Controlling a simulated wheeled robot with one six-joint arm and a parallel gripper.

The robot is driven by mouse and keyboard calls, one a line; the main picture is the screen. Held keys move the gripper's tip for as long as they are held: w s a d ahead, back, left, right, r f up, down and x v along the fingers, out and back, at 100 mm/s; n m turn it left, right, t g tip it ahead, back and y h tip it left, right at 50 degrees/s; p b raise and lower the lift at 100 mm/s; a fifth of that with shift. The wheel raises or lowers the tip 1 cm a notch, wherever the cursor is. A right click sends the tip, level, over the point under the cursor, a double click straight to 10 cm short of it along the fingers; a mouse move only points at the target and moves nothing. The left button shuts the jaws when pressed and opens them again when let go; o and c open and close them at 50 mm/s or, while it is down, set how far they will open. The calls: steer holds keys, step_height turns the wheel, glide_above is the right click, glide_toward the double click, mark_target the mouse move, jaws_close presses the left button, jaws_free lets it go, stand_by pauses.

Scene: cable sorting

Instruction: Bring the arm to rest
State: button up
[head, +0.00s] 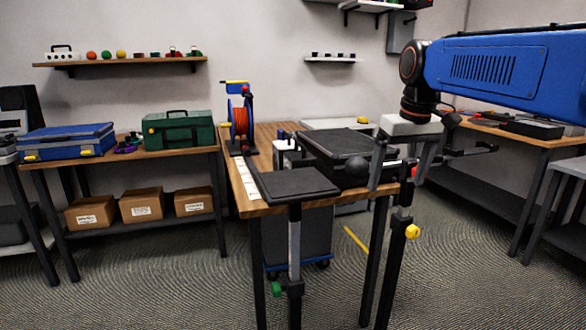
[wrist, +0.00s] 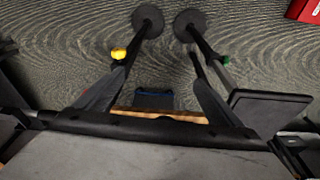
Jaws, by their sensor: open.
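My arm reaches in from the right of the head view as a blue link with a dark wrist below its end. My gripper (head: 402,168) hangs from it by the front right corner of the wooden table (head: 262,207), with grey fingers pointing down. In the wrist view the two dark fingers of my gripper (wrist: 157,85) stand wide apart. The gripper looks empty.
A black case (head: 345,143) lies on the table near my gripper. A dark plate (head: 295,184) on a post stands at the table front, beside a stand with a yellow knob (head: 412,231). A cable reel (head: 239,120) stands farther back. Open floor lies in front.

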steer(key=s+d+f+m+t, duration=0.1)
steer(key=s+d+f, duration=0.1)
steer(key=s+f, duration=0.9)
steer(key=s+d+f+m+t, duration=0.1)
steer(key=s+d+f, duration=0.1)
steer(key=s+f, duration=0.9)
steer(key=s, duration=0.3)
steer(key=shift+d+f+m, duration=0.3)
steer(key=shift+f+m, duration=0.1)
steer(key=shift+s, duration=0.1)
